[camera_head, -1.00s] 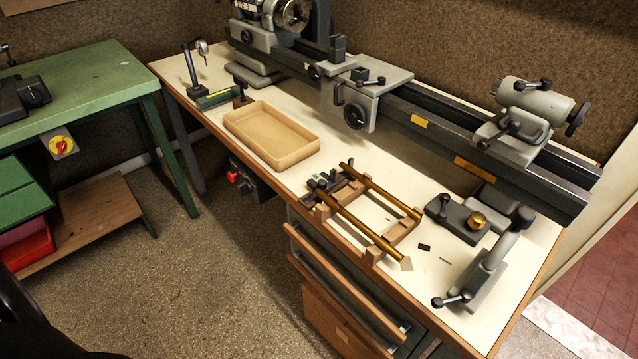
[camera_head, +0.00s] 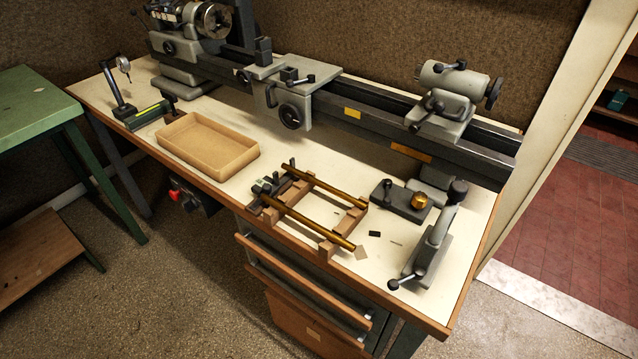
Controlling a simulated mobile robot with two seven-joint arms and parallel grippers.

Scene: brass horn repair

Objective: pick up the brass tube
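Two brass tubes lie side by side across wooden rests on the bench. The front brass tube (camera_head: 312,225) runs from the dark clamp-like part (camera_head: 266,188) toward the front right. The back brass tube (camera_head: 325,187) lies roughly parallel behind it. The notched wooden rest (camera_head: 346,222) is under their right ends. Neither of my grippers is in view.
The bench (camera_head: 420,305) carries a lathe (camera_head: 375,122) along its back. A tan tray (camera_head: 203,155) is left of the tubes. A dark block with a brass knob (camera_head: 402,202) and a grey lever tool (camera_head: 430,250) stand to the right. Open floor lies in front.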

